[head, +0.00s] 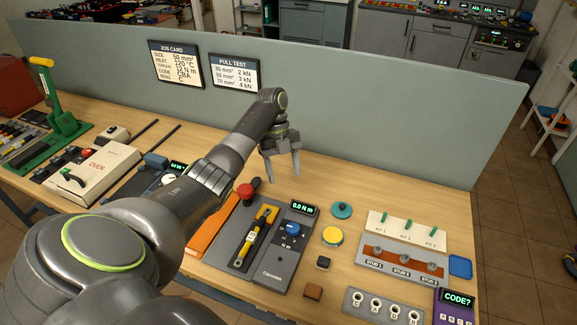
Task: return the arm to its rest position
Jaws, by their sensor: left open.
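My left arm (172,195) comes in from the lower left and reaches out over the wooden bench (345,185). My left gripper (285,178) points down beyond the torque unit, with its two fingers apart and nothing between them. It appears to be above the bench, apart from the objects around it. The arm hides part of the bench and the things on its left side. My right gripper is not in view.
The torque unit (283,268) with a yellow-handled tool (258,232) lies below the gripper. A stud panel (385,262), a code keypad (455,306) and an oven (100,172) are on the bench. A grey partition (380,110) stands behind. Bench near the partition is clear.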

